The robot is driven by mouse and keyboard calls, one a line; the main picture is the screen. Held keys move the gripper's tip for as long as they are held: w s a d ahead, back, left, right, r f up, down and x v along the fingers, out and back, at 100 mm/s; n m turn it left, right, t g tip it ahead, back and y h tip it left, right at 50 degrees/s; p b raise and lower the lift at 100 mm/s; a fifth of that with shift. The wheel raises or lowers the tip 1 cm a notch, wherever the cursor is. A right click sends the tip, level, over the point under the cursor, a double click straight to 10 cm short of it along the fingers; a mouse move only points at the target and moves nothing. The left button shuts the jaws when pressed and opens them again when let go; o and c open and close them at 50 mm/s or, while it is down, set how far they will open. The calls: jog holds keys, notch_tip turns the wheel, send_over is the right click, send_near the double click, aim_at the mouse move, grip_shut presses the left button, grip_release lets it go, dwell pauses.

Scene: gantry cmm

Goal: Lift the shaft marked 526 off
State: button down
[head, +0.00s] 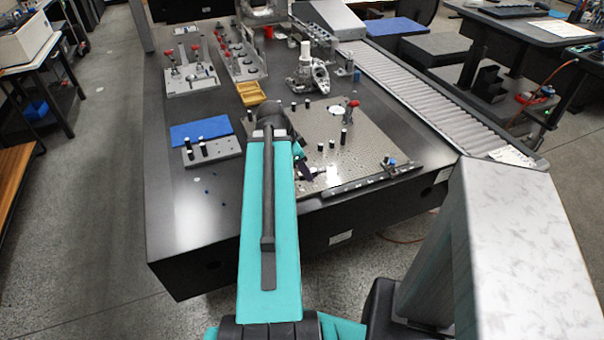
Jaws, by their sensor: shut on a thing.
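My teal arm reaches over the granite table, and its forearm hides much of the near left of the perforated plate (366,128). My gripper (308,172), small and dark, shows just right of the forearm, low over the plate's near left part. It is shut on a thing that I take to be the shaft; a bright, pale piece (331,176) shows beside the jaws. The held thing is mostly hidden and too small to make out. I cannot read the mark 526 anywhere, nor tell whether the shaft touches its support.
Several short black-and-white posts and a red-knobbed clamp (350,109) stand on the plate. A dark rail (362,183) runs along its near edge. A grey block with pegs (213,152), a blue mat (201,130) and a yellow tray (251,93) lie left. A roller conveyor (430,100) runs along the right.

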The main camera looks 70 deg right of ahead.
jog(key=shift+s+a+b, duration=0.25)
jog(key=shift+a+b, duration=0.05)
jog(key=shift+b, duration=0.25)
jog(key=shift+s+a, duration=0.1)
dwell(0.4)
